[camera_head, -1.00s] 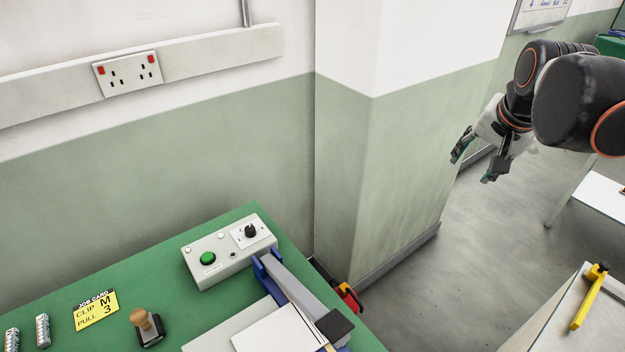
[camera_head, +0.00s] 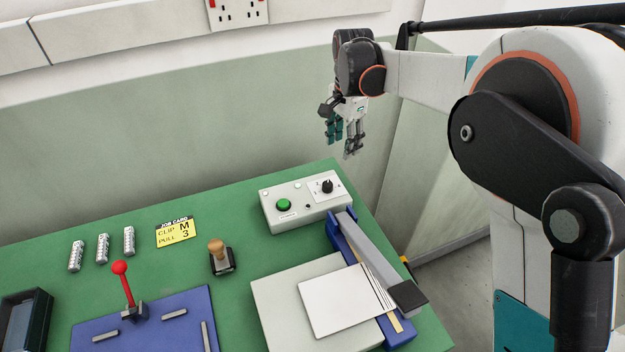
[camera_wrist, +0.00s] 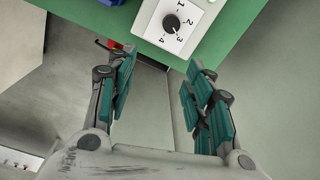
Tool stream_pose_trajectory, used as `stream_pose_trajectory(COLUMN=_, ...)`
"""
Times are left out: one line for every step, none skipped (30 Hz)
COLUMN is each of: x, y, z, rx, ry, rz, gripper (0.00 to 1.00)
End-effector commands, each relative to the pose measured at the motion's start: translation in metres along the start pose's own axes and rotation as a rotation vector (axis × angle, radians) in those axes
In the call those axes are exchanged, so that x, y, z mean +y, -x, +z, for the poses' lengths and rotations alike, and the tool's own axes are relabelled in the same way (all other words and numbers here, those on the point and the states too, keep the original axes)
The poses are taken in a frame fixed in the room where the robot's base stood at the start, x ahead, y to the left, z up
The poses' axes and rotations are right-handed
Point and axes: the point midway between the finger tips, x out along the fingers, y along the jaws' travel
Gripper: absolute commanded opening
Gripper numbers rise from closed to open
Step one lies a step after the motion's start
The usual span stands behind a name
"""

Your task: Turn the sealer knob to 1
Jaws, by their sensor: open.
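The sealer knob (camera_head: 327,186) is a black round knob on a white dial plate at the right end of a light grey control box (camera_head: 270,216). In the wrist view the knob (camera_wrist: 171,23) shows with the numbers 1 to 4 around it; its white mark appears to point towards 3. My gripper (camera_head: 343,141) is open and empty, fingers pointing down, above and behind the box's right end and apart from it. In the wrist view its teal fingers (camera_wrist: 160,65) are spread, with the knob beyond their tips.
A green button (camera_head: 284,205) is on the same box. The sealer's grey arm (camera_head: 378,258) and blue base lie just in front. A stamp (camera_head: 219,256), a job card (camera_head: 177,232) and a red-knobbed lever (camera_head: 121,272) are further left. The wall is close behind the bench.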

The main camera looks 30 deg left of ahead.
Motion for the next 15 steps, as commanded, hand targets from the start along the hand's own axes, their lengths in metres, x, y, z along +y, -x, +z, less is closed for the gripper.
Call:
stream_pose_trajectory(x=-0.007, y=-0.007, z=0.010, rx=-0.006, ry=0.004, rz=0.013, gripper=0.48)
stream_pose_trajectory(x=-0.009, y=-0.010, z=0.014, rx=-0.009, ry=0.005, rz=0.018, gripper=0.48)
stream_pose_trajectory(x=-0.011, y=-0.013, z=0.018, rx=-0.011, ry=0.004, rz=0.023, gripper=0.48)
stream_pose_trajectory(x=-0.013, y=-0.014, z=0.020, rx=-0.013, ry=0.004, rz=0.026, gripper=0.48)
stream_pose_trajectory(x=-0.013, y=-0.016, z=0.021, rx=-0.014, ry=0.004, rz=0.028, gripper=0.48)
stream_pose_trajectory(x=-0.014, y=-0.019, z=0.023, rx=-0.015, ry=0.004, rz=0.030, gripper=0.48)
stream_pose_trajectory(x=-0.014, y=-0.021, z=0.023, rx=-0.015, ry=0.004, rz=0.031, gripper=0.48)
stream_pose_trajectory(x=-0.014, y=-0.024, z=0.023, rx=-0.015, ry=0.004, rz=0.031, gripper=0.48)
stream_pose_trajectory(x=-0.014, y=-0.028, z=0.023, rx=-0.015, ry=0.004, rz=0.031, gripper=0.48)
stream_pose_trajectory(x=-0.013, y=-0.032, z=0.023, rx=-0.015, ry=0.004, rz=0.030, gripper=0.48)
stream_pose_trajectory(x=-0.013, y=-0.037, z=0.023, rx=-0.015, ry=0.004, rz=0.030, gripper=0.48)
stream_pose_trajectory(x=-0.013, y=-0.044, z=0.023, rx=-0.015, ry=0.004, rz=0.030, gripper=0.48)
stream_pose_trajectory(x=-0.013, y=-0.050, z=0.023, rx=-0.015, ry=0.004, rz=0.030, gripper=0.48)
stream_pose_trajectory(x=-0.013, y=-0.056, z=0.023, rx=-0.015, ry=0.004, rz=0.030, gripper=0.48)
stream_pose_trajectory(x=-0.013, y=-0.063, z=0.023, rx=-0.015, ry=0.004, rz=0.029, gripper=0.48)
